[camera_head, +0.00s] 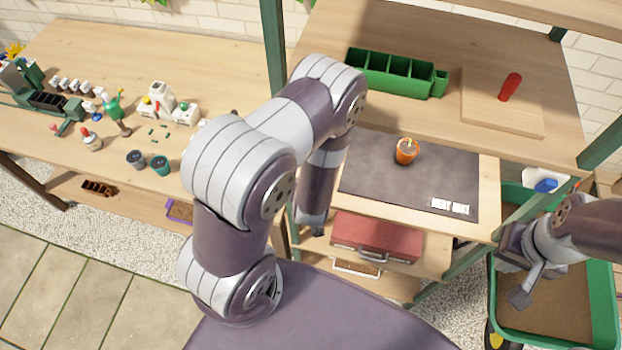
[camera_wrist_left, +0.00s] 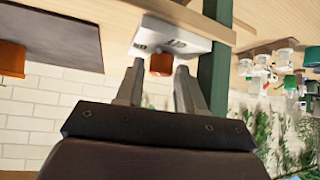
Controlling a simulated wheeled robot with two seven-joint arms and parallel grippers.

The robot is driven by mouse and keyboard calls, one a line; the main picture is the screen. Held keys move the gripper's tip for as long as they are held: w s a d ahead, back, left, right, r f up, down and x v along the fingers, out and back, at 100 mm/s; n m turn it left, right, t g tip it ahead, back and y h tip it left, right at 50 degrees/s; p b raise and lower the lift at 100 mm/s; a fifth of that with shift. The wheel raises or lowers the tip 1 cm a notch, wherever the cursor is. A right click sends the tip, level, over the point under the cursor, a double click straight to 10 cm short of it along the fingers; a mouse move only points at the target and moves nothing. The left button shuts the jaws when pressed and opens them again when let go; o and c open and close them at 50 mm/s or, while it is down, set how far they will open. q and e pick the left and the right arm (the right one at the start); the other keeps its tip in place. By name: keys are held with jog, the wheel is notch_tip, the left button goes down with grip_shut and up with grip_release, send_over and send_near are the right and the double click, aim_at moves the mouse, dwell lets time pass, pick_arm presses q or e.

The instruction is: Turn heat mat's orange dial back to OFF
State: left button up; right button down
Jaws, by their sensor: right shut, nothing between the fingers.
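The dark heat mat (camera_head: 385,195) lies on the wooden bench, with a white label at its front right corner. In the left wrist view, a white control box (camera_wrist_left: 190,37) carries the orange dial (camera_wrist_left: 161,64) and small dark markings too blurred to read. My left gripper (camera_wrist_left: 160,68) is open, with its fingertips on either side of the dial and visible gaps; I cannot tell whether they reach it in depth. In the head view my left arm hides the box and dial. My right gripper (camera_head: 520,296) is shut and empty, over the green cart, far from the dial.
An orange pot (camera_head: 407,152) stands on the mat. A green divided planter (camera_head: 390,75) and a red-handled tool (camera_head: 510,86) are behind. A red toolbox (camera_head: 377,238) sits below. A green post (camera_wrist_left: 216,70) stands close beside my left gripper. A green cart (camera_head: 603,300) is at right.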

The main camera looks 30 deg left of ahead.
pick_arm(q)
jog(key=v, duration=1.2)
jog(key=shift+s+r+b, duration=0.2)
jog(key=shift+r+b, duration=0.05)
jog(key=shift+b, duration=0.15)
jog(key=shift+d, duration=0.1)
jog(key=shift+c, duration=0.2)
